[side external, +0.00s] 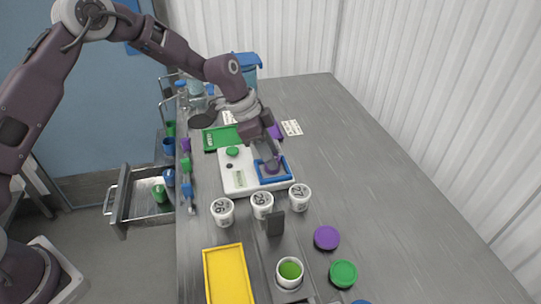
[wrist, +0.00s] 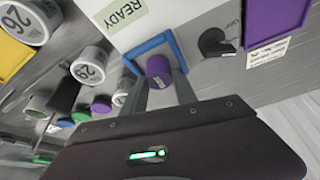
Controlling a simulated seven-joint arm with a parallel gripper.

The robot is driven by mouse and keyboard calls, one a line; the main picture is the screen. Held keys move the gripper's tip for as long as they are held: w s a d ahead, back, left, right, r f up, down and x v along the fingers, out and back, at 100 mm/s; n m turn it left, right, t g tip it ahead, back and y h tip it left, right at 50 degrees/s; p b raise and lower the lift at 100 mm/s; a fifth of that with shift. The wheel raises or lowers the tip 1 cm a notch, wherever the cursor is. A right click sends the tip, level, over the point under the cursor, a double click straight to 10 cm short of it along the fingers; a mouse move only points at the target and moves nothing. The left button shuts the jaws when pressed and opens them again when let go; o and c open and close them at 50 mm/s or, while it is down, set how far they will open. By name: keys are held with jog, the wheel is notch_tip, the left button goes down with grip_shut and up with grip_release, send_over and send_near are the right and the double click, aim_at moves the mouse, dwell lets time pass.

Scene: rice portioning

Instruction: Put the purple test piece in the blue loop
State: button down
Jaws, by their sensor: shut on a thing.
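The purple test piece (wrist: 158,69) is a small cylinder held between the fingers of my gripper (wrist: 160,88) in the wrist view. The blue loop (wrist: 152,46) is a square frame on the white machine, and the piece lies at or within its outline there. In the side view my gripper (side external: 272,160) reaches down over the blue loop (side external: 288,178), with the purple piece (side external: 272,167) low between its fingers. I cannot tell whether the piece touches the machine surface. The white machine (side external: 232,185) has a green button (side external: 232,152) and a READY display (wrist: 124,13).
White tubs numbered 26 (side external: 222,213), 29 (side external: 262,205) and 27 (side external: 299,197) stand in front of the machine. A yellow tray (side external: 227,275), a purple lid (side external: 326,238) and a green lid (side external: 343,273) lie nearer the camera. A green tray (side external: 210,138) sits behind. The right of the table is clear.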

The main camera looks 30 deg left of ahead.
jog(key=shift+f, duration=0.35)
jog(key=c, duration=1)
grip_release()
jog(key=shift+o, duration=0.2)
jog(key=s+a+r+n+y, duration=0.1)
jog(key=s+a+r, duration=0.3)
jog(key=r, duration=0.5)
jog(key=s+a+r+n+y, duration=0.1)
jog(key=s+r, duration=0.5)
jog(key=r, duration=0.3)
jog(key=s+a+r+n+t, duration=0.1)
jog(key=s+a+n, duration=0.1)
jog(key=s, duration=0.7)
jog(key=s+a+r+n+t+y, duration=0.1)
jog(key=s+n, duration=0.3)
jog(key=s, duration=0.4)
jog(key=s+a+r+n+t+y, duration=0.1)
jog(key=s+n, duration=0.3)
jog(key=s, duration=0.5)
jog(key=shift+s+a+r, duration=0.25)
jog(key=shift+s+a, duration=0.1)
jog(key=shift+a, duration=0.55)
